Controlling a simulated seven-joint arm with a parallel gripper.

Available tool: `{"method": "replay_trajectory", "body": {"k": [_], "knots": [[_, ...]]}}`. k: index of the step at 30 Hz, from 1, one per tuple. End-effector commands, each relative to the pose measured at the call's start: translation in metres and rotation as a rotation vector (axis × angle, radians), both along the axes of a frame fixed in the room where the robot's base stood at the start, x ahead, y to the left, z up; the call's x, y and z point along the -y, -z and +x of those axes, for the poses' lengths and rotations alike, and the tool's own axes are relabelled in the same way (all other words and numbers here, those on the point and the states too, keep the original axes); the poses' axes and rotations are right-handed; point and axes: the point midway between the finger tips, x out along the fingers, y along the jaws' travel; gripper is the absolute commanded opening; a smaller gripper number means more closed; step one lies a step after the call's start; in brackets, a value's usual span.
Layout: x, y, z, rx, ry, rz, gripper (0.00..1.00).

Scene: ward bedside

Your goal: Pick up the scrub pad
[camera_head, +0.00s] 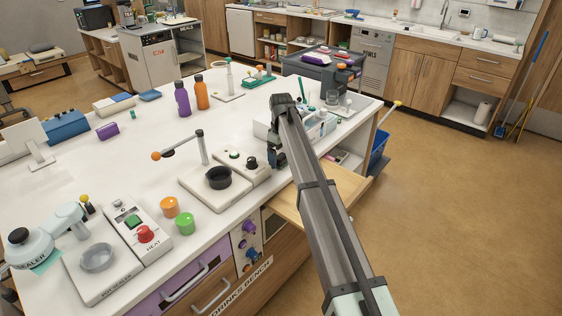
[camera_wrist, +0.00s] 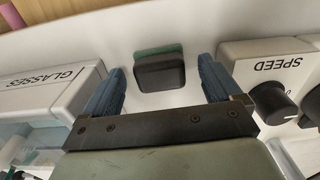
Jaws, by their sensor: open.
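The scrub pad (camera_wrist: 160,71) shows in the wrist view as a small dark block with a green layer along its far edge. It lies on the white countertop (camera_wrist: 195,40). My gripper (camera_wrist: 159,82) is open and empty, with one blue finger to each side of the pad in the picture. The fingers look apart from the pad; how high they are above it I cannot tell. In the head view my gripper (camera_head: 276,158) points down at the counter, and I cannot make out the pad there.
A box labelled GLASSES (camera_wrist: 38,95) stands left of the fingers in the wrist view. A white unit with a SPEED knob (camera_wrist: 275,98) stands close on the right. In the head view, an open drawer (camera_head: 318,195) sticks out below the counter edge near my arm.

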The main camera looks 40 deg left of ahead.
Motion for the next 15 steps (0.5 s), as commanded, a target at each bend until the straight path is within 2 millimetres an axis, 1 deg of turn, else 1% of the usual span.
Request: {"method": "replay_trajectory", "body": {"k": [1, 3, 8, 11, 15], "knots": [[0.0002, 0.0046, -0.0003, -0.001, 0.000, -0.001, 0.92], [0.0000, 0.0066, -0.0003, 0.000, 0.000, 0.000, 0.92], [-0.0002, 0.0063, -0.0002, 0.000, 0.000, 0.000, 0.92], [-0.0002, 0.0062, -0.0002, 0.000, 0.000, 0.000, 0.84], [-0.0003, 0.0062, -0.0002, 0.000, 0.000, 0.000, 0.70]]}}
